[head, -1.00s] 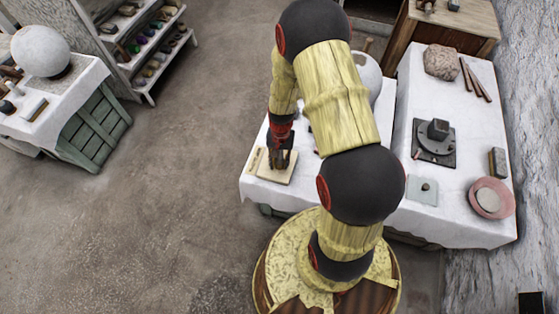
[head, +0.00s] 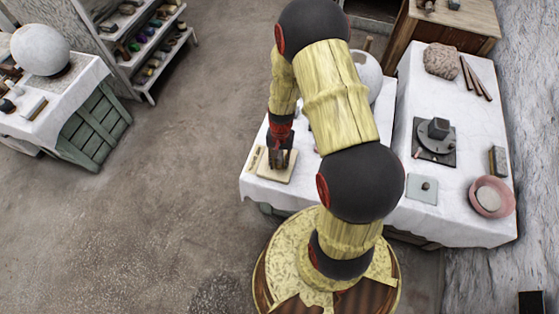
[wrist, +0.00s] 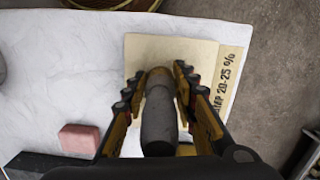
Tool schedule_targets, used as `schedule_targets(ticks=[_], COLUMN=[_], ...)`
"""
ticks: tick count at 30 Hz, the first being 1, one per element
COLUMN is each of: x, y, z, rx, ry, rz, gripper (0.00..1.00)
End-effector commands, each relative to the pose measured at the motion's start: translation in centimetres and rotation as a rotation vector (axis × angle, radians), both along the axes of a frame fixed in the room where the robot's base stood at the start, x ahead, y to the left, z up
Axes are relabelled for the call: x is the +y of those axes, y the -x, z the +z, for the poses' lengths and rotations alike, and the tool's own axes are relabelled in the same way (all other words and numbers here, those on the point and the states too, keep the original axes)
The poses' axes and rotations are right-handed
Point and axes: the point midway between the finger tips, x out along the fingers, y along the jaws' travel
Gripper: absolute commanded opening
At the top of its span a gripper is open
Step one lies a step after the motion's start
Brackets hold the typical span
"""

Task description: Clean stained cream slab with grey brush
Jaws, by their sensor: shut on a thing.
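The cream slab (head: 275,166) lies flat near the front left corner of the white-covered table. In the wrist view the slab (wrist: 150,50) is partly covered by my gripper and the brush; I make out no clear stain on its visible part. My gripper (head: 279,158) is over the slab, pointing down. In the wrist view my gripper (wrist: 160,80) is shut on the grey brush (wrist: 158,118), whose thick grey handle stands between the fingers. The brush's lower end is hidden, so I cannot tell whether it touches the slab.
A card printed "20-25 %" (wrist: 232,75) lies along the slab's right side in the wrist view. A pink block (wrist: 80,138) sits on the white cloth (wrist: 50,75). A turntable (head: 435,140) and pink bowl (head: 491,197) stand on the right table. Open floor lies left.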

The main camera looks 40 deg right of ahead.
Motion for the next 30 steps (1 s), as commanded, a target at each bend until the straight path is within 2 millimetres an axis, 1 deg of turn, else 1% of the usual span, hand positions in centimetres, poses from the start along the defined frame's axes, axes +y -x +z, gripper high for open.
schedule_targets(ticks=[3,13,30], x=[0.4,1.0,-0.8], y=[0.3,0.8,-0.6], z=[0.3,0.0,0.1], rx=[0.0,0.0,0.0], ry=[0.0,0.0,0.0], rz=[0.0,0.0,0.0], gripper=[0.03,0.03,0.03])
